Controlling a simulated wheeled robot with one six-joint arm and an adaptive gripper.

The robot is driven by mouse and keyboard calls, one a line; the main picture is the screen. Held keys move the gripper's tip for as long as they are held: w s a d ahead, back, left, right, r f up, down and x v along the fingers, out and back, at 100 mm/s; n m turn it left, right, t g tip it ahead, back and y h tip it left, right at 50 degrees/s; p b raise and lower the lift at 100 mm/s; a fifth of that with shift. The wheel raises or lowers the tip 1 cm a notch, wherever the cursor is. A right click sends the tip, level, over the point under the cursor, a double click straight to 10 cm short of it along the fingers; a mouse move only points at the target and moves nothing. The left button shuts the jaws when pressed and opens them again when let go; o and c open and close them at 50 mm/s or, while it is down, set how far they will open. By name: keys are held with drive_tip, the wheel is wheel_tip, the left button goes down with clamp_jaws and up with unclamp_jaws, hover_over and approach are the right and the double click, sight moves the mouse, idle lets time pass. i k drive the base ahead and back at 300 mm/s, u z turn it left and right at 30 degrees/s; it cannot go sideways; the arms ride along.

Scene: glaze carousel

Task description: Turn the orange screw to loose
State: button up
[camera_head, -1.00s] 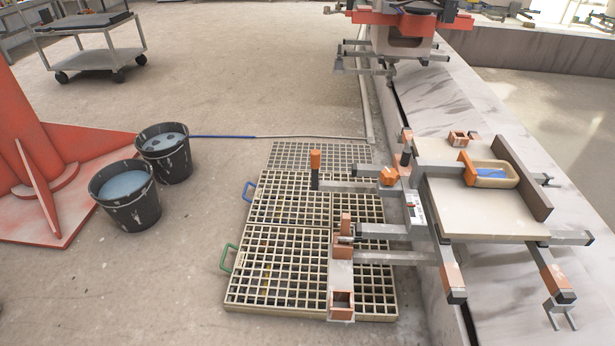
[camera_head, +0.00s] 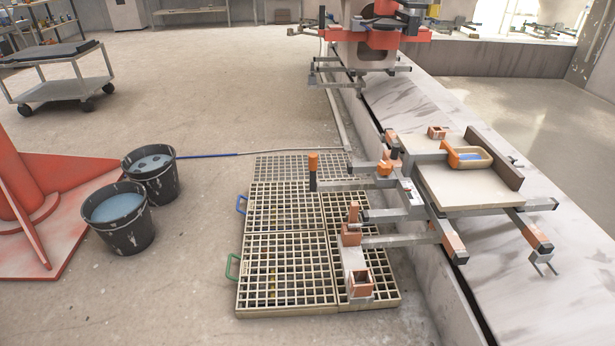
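An orange faceted knob (camera_head: 384,168), which looks like the orange screw, sits on a grey bar at the left side of the clamp frame. An upright orange handle (camera_head: 313,161) stands at the left end of that bar, so I cannot be sure which of the two is the screw. The grey clamp frame (camera_head: 432,212) carries a beige board (camera_head: 462,192) and reaches out over the floor grating. Whether the screw is tight or loose cannot be seen. My gripper is not in view.
Slatted floor gratings (camera_head: 285,270) lie below the frame's left arms. Two black buckets (camera_head: 124,240) stand left, beside a red base (camera_head: 60,215). A low wall (camera_head: 420,290) runs along the right. A cart (camera_head: 70,80) stands far left. The floor between is open.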

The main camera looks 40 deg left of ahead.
sight(384, 168)
drive_tip(key=u, duration=1)
drive_tip(key=i, duration=1)
